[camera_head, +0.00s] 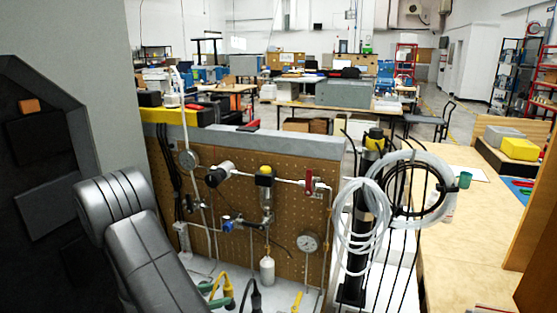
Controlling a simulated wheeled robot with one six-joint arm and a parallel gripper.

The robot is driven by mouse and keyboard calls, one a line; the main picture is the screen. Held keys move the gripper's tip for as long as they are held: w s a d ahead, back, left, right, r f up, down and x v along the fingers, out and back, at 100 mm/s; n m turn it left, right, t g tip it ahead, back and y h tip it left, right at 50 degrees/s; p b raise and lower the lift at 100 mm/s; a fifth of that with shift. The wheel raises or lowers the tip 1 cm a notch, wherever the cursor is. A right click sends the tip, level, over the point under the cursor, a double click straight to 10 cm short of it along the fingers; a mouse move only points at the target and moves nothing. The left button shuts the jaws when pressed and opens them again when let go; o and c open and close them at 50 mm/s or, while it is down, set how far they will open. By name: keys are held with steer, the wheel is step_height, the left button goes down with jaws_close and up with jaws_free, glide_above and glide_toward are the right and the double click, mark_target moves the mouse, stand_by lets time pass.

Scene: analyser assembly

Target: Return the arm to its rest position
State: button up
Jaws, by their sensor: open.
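My gripper is not in view, and no fingertips show anywhere in the picture. A dark grey jointed shape (150,258) at the lower left looks like links of my arm. It rises from the bottom edge and ends in a rounded, ribbed part at its top. It stands in front of the left part of the pegboard panel and hides some of it. Whether it touches anything cannot be told.
The pegboard panel (290,225) carries pipes, valves, a gauge (308,242) and a white bottle (267,270). Clear tubing coils (412,165) hang at a black post to its right. A dark panel (45,170) fills the far left.

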steer(key=shift+x, duration=1.15)
steer(key=shift+s+r, duration=0.1)
steer(key=shift+r, duration=0.05)
steer(key=shift+r, duration=0.1)
